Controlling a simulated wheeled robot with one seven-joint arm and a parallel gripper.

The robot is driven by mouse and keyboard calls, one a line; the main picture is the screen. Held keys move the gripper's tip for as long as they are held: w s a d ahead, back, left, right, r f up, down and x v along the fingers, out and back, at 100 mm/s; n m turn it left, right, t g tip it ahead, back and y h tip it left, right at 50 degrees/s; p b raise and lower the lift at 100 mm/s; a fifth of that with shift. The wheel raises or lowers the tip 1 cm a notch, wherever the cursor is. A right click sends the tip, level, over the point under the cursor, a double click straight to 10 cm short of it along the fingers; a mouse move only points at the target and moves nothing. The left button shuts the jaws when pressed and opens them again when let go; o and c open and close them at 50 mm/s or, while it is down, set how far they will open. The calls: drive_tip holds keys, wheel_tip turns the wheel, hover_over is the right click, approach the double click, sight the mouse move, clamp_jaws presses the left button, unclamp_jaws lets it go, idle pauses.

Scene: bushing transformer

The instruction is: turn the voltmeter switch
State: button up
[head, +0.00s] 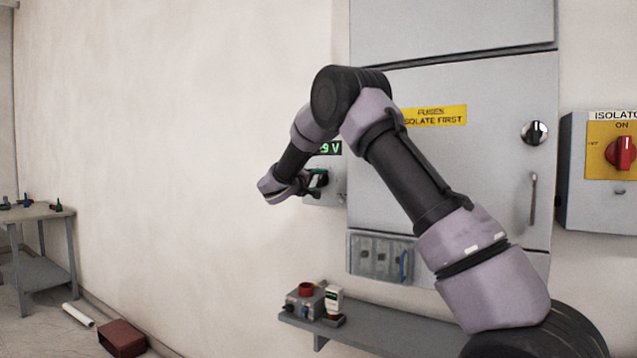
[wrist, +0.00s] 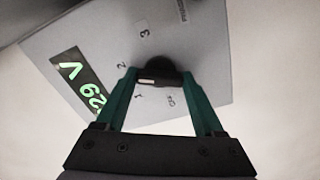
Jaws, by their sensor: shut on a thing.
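The voltmeter switch is a round black knob (wrist: 160,66) with a pale mark on its left side in the wrist view. It sits on a grey panel (wrist: 205,45) with printed positions 1, 2 and 3 and a partly hidden label. The mark faces roughly between 1 and 2; I cannot tell exactly which it points at. A green display (wrist: 82,85) reads 29 V, tilted. My gripper (wrist: 159,76) has its green fingers on either side of the knob, shut on it. In the head view my gripper (head: 319,180) is at the panel (head: 325,199) and hides the knob.
A grey cabinet (head: 480,100) with a yellow fuse label, a black knob (head: 534,132) and a handle stands right of the panel. A red isolator switch (head: 620,152) is at far right. A shelf (head: 390,326) with small items is below. The wall at left is bare.

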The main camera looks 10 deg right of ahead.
drive_tip(key=shift+m, duration=0.5)
drive_tip(key=shift+f, duration=0.1)
drive_tip(key=o, duration=1.4)
drive_tip(key=shift+a, duration=0.1)
drive_tip(key=v, duration=1)
drive_tip(key=shift+s+a, duration=0.2)
drive_tip(key=shift+s, duration=0.1)
